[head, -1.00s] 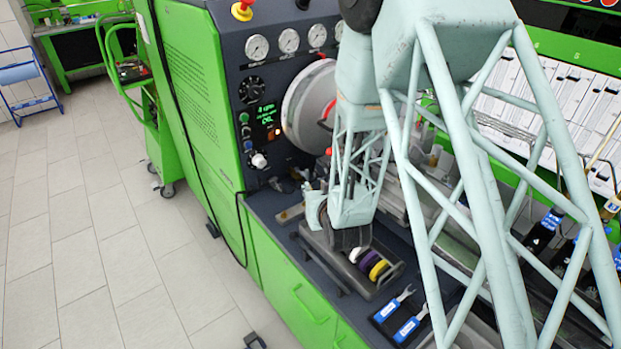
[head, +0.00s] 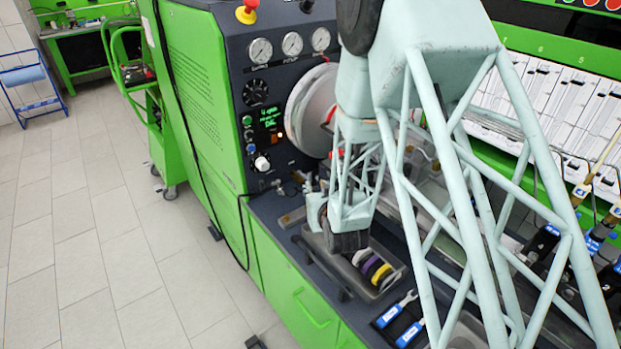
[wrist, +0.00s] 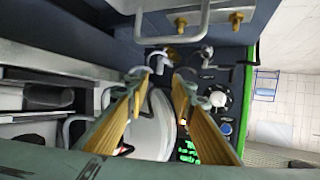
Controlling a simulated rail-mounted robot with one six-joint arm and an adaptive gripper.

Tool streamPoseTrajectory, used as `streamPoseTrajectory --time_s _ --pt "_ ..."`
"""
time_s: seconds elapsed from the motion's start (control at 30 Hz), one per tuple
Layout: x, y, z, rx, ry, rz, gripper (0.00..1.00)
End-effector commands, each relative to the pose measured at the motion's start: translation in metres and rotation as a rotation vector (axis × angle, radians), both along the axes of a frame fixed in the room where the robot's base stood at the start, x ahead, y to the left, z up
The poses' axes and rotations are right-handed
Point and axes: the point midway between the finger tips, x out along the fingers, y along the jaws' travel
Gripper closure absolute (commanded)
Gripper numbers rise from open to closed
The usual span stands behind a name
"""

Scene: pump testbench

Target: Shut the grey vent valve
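My gripper (wrist: 163,75) shows in the wrist view as two yellow-gold fingers, spread apart with nothing held between them. A bent grey fitting (wrist: 158,60) lies just past the gap between the fingertips; it may be the vent valve, but I cannot tell for sure, nor whether it is open or shut. A dark fitting with a rounded end (wrist: 206,51) sits right of the fingertips. In the head view my arm hides the fingers, and small metal fittings (head: 299,178) show at the foot of the dark panel, left of the wrist.
The panel carries a white knob (head: 262,163), a lit display (head: 270,119) and a large pale disc (head: 308,108). A tray of coloured rings (head: 376,268) and blue-handled wrenches (head: 409,335) lie on the bench below my wrist. Brass fittings (wrist: 236,18) sit on a block at the wrist view's top.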

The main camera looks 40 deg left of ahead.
Motion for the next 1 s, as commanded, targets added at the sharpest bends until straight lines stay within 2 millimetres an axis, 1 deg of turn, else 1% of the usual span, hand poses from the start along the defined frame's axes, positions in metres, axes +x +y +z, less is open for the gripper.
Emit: streamPoseTrajectory --time_s 0.7,1.0 --pt "0.055 0.064 -0.034 0.002 -0.001 0.000 0.78" --pt "0.070 0.081 -0.044 0.002 -0.001 0.000 0.78"
